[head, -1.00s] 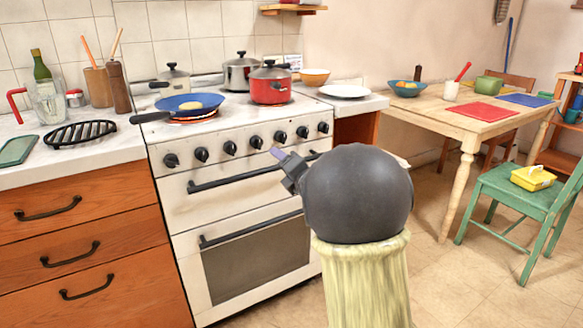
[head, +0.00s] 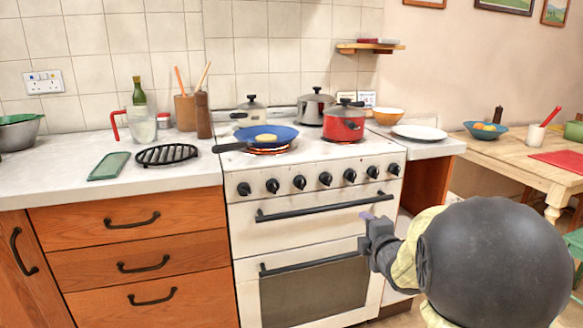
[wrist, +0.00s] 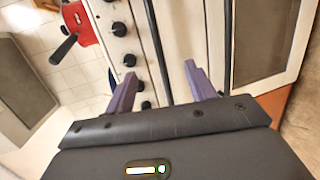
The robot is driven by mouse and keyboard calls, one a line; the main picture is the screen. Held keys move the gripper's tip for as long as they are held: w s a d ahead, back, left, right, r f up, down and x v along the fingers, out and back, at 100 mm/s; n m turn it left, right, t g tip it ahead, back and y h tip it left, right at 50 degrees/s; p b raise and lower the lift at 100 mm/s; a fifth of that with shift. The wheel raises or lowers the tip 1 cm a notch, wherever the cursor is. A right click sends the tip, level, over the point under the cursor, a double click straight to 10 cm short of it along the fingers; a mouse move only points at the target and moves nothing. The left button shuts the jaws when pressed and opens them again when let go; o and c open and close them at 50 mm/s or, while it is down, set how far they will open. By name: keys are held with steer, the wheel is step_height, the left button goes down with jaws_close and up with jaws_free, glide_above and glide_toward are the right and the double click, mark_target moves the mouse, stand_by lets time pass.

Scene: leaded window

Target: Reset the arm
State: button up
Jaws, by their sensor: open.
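My gripper (wrist: 162,88) is open and empty in the wrist view, its two purple fingers apart with the stove front behind them. In the head view my gripper (head: 366,216) is small and dark, in front of the right part of the white stove (head: 240,222). My arm's large dark round joint hides the floor at the lower right. The gripper seems clear of the oven handles, though the exact gap cannot be told.
On the stove stand a blue pan (head: 284,133) with a yellowish item, a red pot (head: 344,126) and two grey pots. A black rack (head: 166,154) and a green board (head: 110,166) lie on the left counter. A wooden table (head: 530,166) stands at right.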

steer(key=s+a+f+m+g+p, duration=0.1)
steer(key=s+a+f+m+g, duration=0.1)
steer(key=s+f+m+g, duration=0.35)
steer(key=s+a+f+m+g+h+p, duration=0.1)
steer(key=s+a+f+m+g+p, duration=0.15)
steer(key=s+m, duration=0.65)
steer(key=s+a+f+m+g, duration=0.2)
steer(key=s+f+m+g, duration=0.25)
steer(key=s, duration=0.65)
steer(key=w+p+v, duration=0.3)
steer(key=p+v, duration=0.9)
steer(key=w+r+p+v, duration=0.1)
steer(key=w+p+v, duration=0.1)
steer(key=p+v, duration=1.1)
steer(key=w+r+p+v, duration=0.1)
steer(key=w+p+v, duration=0.2)
steer(key=p+v, duration=0.9)
steer(key=shift+w+d+r+p, duration=0.25)
steer(key=shift+w+p, duration=0.3)
steer(key=shift+p, duration=0.05)
